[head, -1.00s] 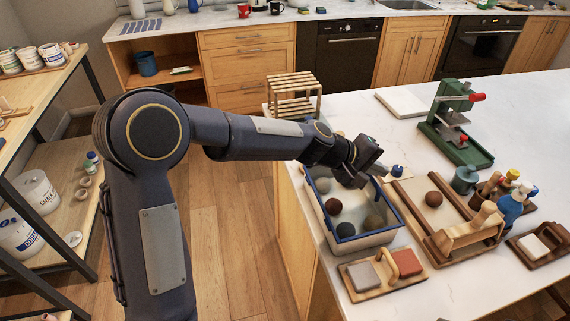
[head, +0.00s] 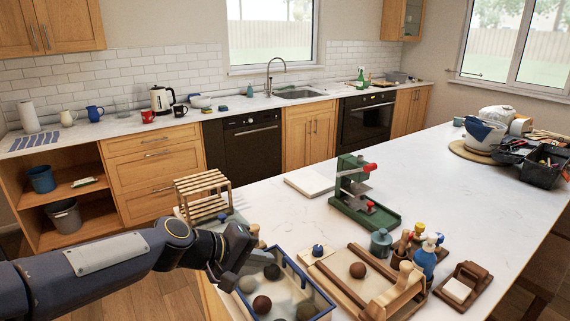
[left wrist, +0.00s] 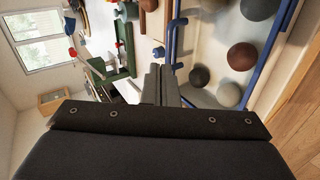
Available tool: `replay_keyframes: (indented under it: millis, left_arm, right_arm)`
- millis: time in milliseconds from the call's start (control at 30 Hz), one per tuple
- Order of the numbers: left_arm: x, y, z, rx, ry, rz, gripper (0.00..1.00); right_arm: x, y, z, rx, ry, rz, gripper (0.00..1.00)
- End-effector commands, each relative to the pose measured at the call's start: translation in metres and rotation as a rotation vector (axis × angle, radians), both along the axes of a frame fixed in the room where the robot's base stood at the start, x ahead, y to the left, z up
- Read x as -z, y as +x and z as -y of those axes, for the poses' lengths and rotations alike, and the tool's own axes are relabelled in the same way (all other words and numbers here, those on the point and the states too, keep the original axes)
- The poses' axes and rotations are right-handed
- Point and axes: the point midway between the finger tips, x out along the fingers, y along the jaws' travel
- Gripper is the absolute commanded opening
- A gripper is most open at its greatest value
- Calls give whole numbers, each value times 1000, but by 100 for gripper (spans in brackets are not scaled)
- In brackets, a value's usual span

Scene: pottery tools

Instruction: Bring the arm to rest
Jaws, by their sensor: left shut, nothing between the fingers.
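My left arm comes in from the left in the head view. Its gripper (head: 236,252) hangs over the left end of a blue-rimmed tray (head: 316,282) that holds several clay balls, among them a dark red ball (head: 262,304). In the left wrist view the two fingers (left wrist: 160,85) are together with nothing between them, and the blue rim (left wrist: 268,62) and the balls lie beyond them to the right. The gripper hides part of the tray in the head view. My right gripper is not in view.
Right of the tray are a wooden board with a brown ball (head: 357,270), a green press (head: 362,200) and a blue bottle (head: 425,258). A slatted wooden rack (head: 203,196) stands behind the gripper.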

Motion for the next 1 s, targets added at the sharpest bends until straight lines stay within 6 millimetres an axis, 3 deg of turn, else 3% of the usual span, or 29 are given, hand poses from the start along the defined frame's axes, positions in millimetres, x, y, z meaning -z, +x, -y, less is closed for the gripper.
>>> replay_keyframes:
  millis: [167,300,500,700,1000]
  left_arm:
    - [-8,-81,-65,58,185,92,0]
    - [9,-153,-108,105,353,131,0]
    - [44,-230,-143,144,537,141,0]
    - [64,-261,-154,164,614,133,0]
    - [66,-262,-155,166,619,132,0]
  right_arm:
    - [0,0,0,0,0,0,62]
    - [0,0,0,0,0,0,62]
    - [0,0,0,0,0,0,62]
    - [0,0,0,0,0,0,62]
    - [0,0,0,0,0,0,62]
